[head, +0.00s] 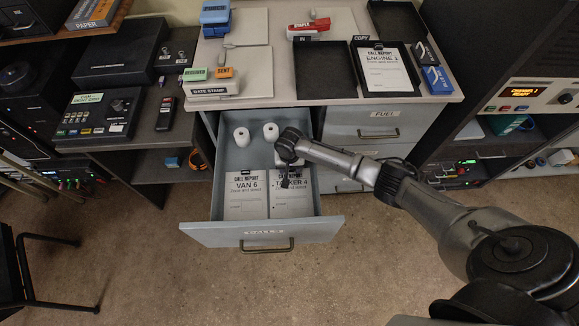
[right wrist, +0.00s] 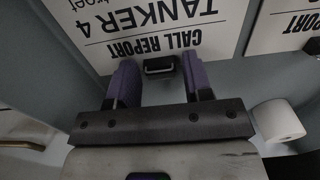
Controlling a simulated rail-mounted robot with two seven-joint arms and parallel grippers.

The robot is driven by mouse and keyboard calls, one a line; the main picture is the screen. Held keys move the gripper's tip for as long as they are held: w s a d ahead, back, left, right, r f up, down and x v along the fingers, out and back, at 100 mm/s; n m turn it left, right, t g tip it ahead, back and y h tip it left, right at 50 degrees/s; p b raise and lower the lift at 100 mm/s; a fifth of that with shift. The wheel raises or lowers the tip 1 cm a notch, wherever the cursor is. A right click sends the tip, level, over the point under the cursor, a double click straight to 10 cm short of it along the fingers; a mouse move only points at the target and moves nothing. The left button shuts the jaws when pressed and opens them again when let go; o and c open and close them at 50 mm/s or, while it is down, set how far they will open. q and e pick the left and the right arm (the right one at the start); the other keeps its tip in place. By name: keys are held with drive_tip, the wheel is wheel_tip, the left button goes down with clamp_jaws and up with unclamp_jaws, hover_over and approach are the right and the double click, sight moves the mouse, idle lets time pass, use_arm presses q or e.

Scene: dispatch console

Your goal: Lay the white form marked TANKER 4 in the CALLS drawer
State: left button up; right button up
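The white TANKER 4 form (head: 291,203) lies flat in the right front of the open grey drawer (head: 215,232), beside the white VAN 6 form (head: 246,201). The label on the drawer front is not clearly legible. My right gripper (head: 288,178) is over the top end of the TANKER 4 form and hides part of it. In the right wrist view, the purple fingers (right wrist: 158,80) stand apart on either side of the form's (right wrist: 150,25) black clip (right wrist: 160,65), with gaps, holding nothing. My left gripper is not in view.
Two white rolls (head: 270,132) stand in the back of the drawer. On the desk above are an empty black tray (head: 325,72), a tray with the ENGINE 1 form (head: 384,70), and several stamps. The shut FUEL drawer (head: 360,130) is to the right. Floor in front is clear.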

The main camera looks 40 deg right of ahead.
drive_tip(key=shift+o, duration=1)
drive_tip(key=shift+r, duration=0.2)
wheel_tip(320, 180, up, 12)
drive_tip(key=p, duration=0.4)
